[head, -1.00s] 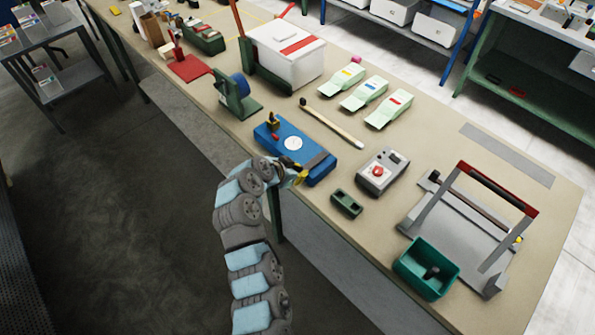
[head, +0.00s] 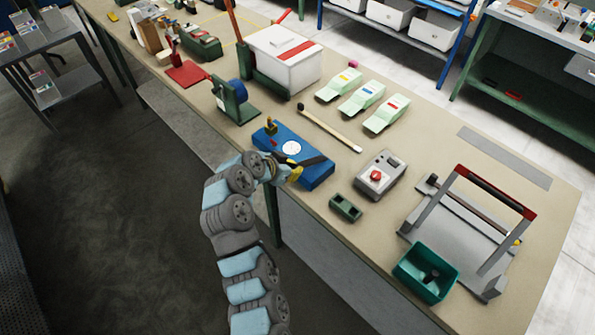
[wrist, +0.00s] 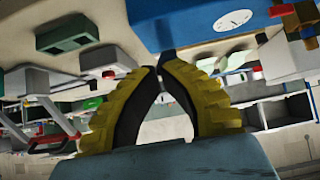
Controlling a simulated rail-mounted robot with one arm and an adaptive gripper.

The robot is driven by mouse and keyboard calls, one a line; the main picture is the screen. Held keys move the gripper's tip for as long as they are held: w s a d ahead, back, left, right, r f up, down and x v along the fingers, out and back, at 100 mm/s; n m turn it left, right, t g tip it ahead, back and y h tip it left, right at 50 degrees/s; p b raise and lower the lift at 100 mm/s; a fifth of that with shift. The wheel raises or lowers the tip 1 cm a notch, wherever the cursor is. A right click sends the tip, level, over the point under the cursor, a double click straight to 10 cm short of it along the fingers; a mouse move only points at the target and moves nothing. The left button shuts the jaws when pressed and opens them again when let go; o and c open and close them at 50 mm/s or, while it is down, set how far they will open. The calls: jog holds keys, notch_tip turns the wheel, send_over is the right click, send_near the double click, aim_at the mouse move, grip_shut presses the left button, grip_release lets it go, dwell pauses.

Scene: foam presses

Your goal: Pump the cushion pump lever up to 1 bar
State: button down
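The cushion pump (head: 284,159) is a blue box on the near side of the workbench, with a white round gauge (head: 291,148) on top. The gauge also shows in the wrist view (wrist: 233,20), but its reading is too small to tell. The dark pump lever (head: 312,163) lies along the right end of the box, angled toward the bench's front edge. My gripper (head: 295,174) is at the lever's near end. In the wrist view, the yellow-backed fingers (wrist: 161,68) converge with their tips close together on a narrow dark bar, apparently the lever end, mostly hidden.
A grey box with a red button (head: 380,175) and a small green block (head: 345,207) sit right of the pump. A wooden stick (head: 330,131) lies behind it. A green stand with a blue roll (head: 236,100) is at left. A metal-framed press (head: 470,230) stands further right.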

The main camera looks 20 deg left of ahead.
jog(key=v, duration=0.7)
jog(key=shift+r, duration=0.45)
dwell(0.4)
